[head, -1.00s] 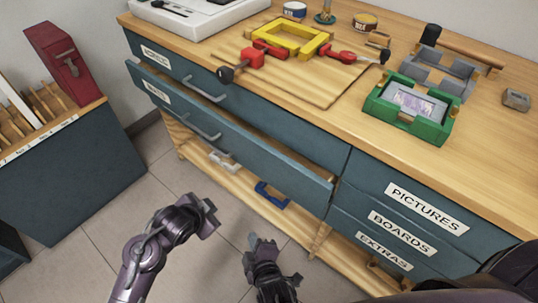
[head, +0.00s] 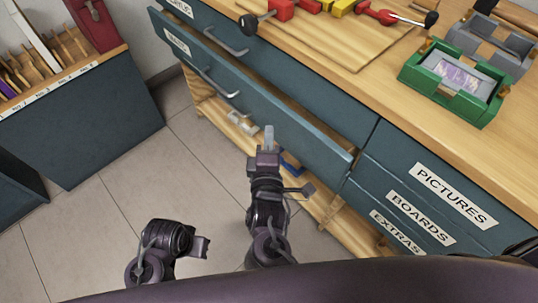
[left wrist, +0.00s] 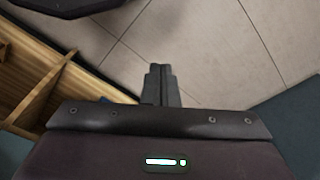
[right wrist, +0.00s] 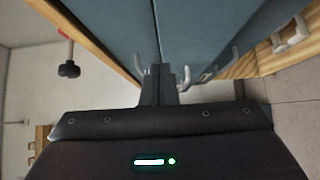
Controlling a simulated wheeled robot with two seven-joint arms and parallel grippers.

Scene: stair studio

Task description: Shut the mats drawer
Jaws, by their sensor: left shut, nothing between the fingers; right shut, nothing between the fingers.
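The mats drawer (head: 300,122) is the blue-grey long drawer under the top one. It stands partly pulled out, with a dark gap showing above its front at the right end. Its bar handle (head: 220,86) is on the left half. My right gripper (head: 268,138) is shut and empty, pointing up in front of the drawer's right half; I cannot tell if it touches. In the right wrist view its fingers (right wrist: 166,84) overlap blue fronts. My left gripper (head: 200,246) is low over the floor, away from the drawer; its fingers (left wrist: 160,82) are shut and empty.
The wooden worktop holds a green frame (head: 455,85) with a picture, a grey frame (head: 490,45) and red-handled tools. The pictures drawer (head: 450,195) is at the right. An open lower shelf runs below. A blue cabinet (head: 80,125) stands left; tiled floor lies between.

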